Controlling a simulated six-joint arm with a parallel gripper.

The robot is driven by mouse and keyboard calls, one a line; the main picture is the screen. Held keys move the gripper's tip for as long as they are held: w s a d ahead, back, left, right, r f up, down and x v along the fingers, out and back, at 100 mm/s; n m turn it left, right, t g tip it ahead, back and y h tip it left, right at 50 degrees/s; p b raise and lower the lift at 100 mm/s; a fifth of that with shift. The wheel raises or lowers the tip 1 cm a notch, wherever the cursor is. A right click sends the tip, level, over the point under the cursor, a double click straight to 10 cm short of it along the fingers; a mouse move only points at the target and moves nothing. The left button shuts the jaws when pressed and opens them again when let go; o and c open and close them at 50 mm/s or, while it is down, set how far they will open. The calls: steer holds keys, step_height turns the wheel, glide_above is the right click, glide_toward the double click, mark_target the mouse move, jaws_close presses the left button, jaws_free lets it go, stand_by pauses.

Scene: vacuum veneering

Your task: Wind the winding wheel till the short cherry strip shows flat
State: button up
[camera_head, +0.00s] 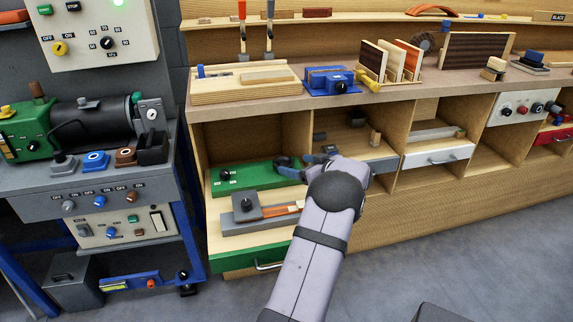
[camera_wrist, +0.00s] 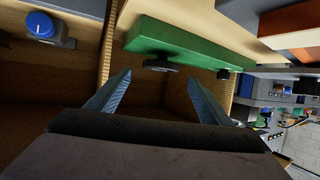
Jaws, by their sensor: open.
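A green box (camera_head: 257,175) with black knobs sits in the left cubby of the bench. It also shows in the wrist view (camera_wrist: 195,45), where a round black knob (camera_wrist: 160,66) lies between my fingers, beyond their tips. I cannot tell whether this knob is the winding wheel. Below the box, a grey unit (camera_head: 240,217) carries another black knob (camera_head: 245,205) and a reddish-orange strip (camera_head: 284,209) in a slot. I cannot tell whether that is the short cherry strip. My gripper (camera_head: 291,165) is open and empty at the green box's right end; its blue fingers (camera_wrist: 159,76) are spread.
A green drawer (camera_head: 235,262) stands out below the grey unit. A cubby wall lies close to my gripper in the wrist view. The worktop above holds a wooden jig (camera_head: 240,95) and a blue device (camera_head: 330,80).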

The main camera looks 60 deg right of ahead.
mark_target(285, 163)
steer(key=shift+x, duration=3.15)
steer(key=shift+a, duration=0.1)
steer(key=c, duration=1.1)
steer(key=shift+o, duration=0.2)
steer(key=shift+f, duration=0.1)
